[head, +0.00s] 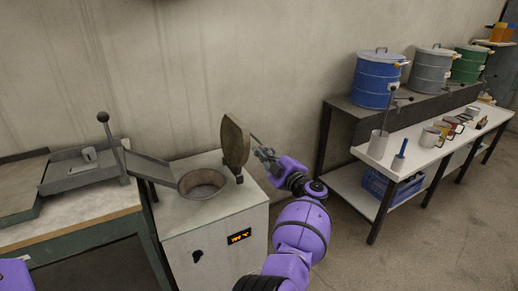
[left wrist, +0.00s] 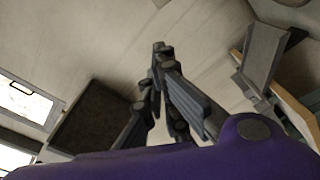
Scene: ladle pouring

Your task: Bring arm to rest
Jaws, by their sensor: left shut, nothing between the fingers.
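My left arm reaches up from the bottom middle of the head view. Its gripper (head: 262,155) is just right of the round, upright lid (head: 235,142) of the furnace (head: 215,242). I cannot tell whether it touches the lid. The left wrist view shows its fingers (left wrist: 160,52) closed together with nothing between them. The furnace's round pot (head: 202,184) is open on top, and its display glows orange. A long-handled tool, perhaps a ladle (head: 387,110), stands in a light grey container (head: 378,145) on the white table. My right gripper is not in view.
A green-framed workbench (head: 85,215) with a metal tray and lever stands left of the furnace. Blue (head: 377,80), grey (head: 431,70) and green drums (head: 468,63) stand behind. Floor is clear between furnace and table.

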